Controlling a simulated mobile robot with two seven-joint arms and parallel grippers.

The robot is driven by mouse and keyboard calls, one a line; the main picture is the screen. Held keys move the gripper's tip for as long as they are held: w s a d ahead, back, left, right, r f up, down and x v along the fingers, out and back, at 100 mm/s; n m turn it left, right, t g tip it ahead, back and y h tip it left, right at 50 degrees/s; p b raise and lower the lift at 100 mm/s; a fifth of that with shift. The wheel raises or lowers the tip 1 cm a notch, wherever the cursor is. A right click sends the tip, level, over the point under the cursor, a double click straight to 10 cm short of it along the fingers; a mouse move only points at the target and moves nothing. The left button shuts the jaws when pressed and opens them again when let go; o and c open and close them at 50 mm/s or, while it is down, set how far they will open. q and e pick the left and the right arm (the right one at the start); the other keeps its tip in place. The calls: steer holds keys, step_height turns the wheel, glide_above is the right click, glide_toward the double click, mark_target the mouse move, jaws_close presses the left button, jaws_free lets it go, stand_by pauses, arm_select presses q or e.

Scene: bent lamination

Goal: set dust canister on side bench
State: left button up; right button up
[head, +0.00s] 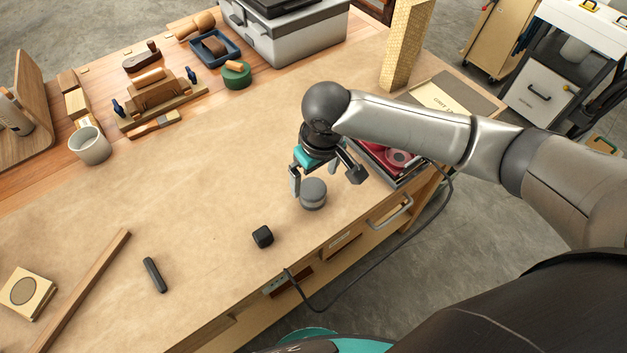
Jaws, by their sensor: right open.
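A small grey cylinder with a lighter band (313,196), apparently the dust canister, stands upright on the brown-covered workbench near its front edge. My right gripper (325,178) points down over it, with its fingers open and spread to either side of the canister's top. I cannot tell whether either finger touches it. A white-topped bench with a drawer (590,25), perhaps the side bench, stands apart at the upper right. My left gripper is not in view.
A black cube (263,237), a dark bar (154,275) and a wooden strip (85,285) lie on the workbench (200,200). A tray with red items (398,160) is just right of the gripper. A black cable hangs at the front edge. The bench middle is clear.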

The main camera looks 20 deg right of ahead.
mark_target(317, 195)
step_height(317, 195, up, 8)
steer(key=s+p, duration=0.1)
steer(key=shift+d+f, duration=0.15)
steer(key=shift+d, duration=0.05)
steer(key=shift+a, duration=0.1)
